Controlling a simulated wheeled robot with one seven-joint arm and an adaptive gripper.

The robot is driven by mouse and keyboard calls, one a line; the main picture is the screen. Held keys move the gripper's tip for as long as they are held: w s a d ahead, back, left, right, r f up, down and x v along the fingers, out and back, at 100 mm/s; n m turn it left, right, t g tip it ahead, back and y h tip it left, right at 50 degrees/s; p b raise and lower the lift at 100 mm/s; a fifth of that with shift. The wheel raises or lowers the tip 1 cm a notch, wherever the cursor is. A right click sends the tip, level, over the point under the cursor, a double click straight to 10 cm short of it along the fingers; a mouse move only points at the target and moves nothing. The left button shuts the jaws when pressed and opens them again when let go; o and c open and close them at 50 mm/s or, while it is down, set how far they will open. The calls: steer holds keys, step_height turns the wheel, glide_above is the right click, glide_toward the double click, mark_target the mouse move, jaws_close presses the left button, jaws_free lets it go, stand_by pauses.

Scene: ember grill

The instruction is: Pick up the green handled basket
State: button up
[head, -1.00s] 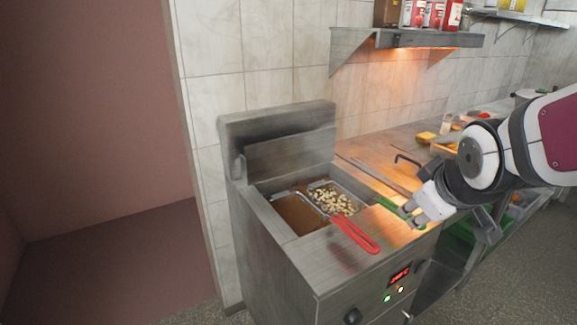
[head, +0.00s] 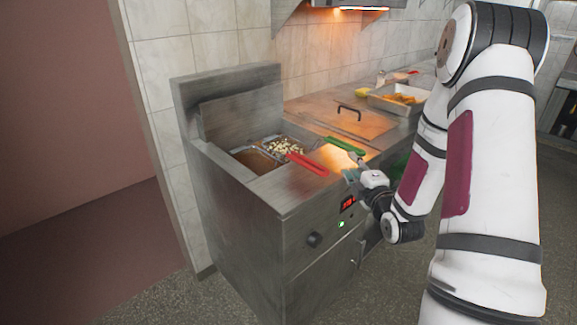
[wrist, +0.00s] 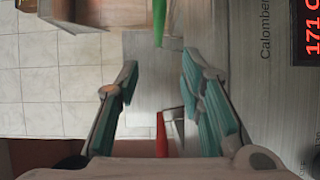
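The green basket handle (head: 345,146) lies over the right part of the fryer top in the head view. It also shows as a green strip (wrist: 159,22) at the top of the wrist view, beyond my fingertips. The basket attached to it cannot be made out. My gripper (head: 355,168) is at the fryer's front edge, close to the green handle. In the wrist view its two teal-padded fingers (wrist: 159,68) are wide apart with nothing between them at the tips.
A red handle (head: 308,163) belongs to a basket of pale food (head: 284,146) in the fryer (head: 215,165); the red handle shows low between my fingers in the wrist view (wrist: 161,135). A metal tray (head: 385,106) of fried food stands behind. A lid handle (head: 349,111) rises behind the green handle.

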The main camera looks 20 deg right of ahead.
mark_target(336, 145)
steer(key=w, duration=0.4)
steer(key=w+d, duration=0.1)
steer(key=w, duration=0.4)
steer(key=w+d, duration=0.1)
steer(key=w, duration=0.3)
steer(key=shift+w+d, duration=0.1)
steer(key=shift+w, duration=0.05)
jaws_close()
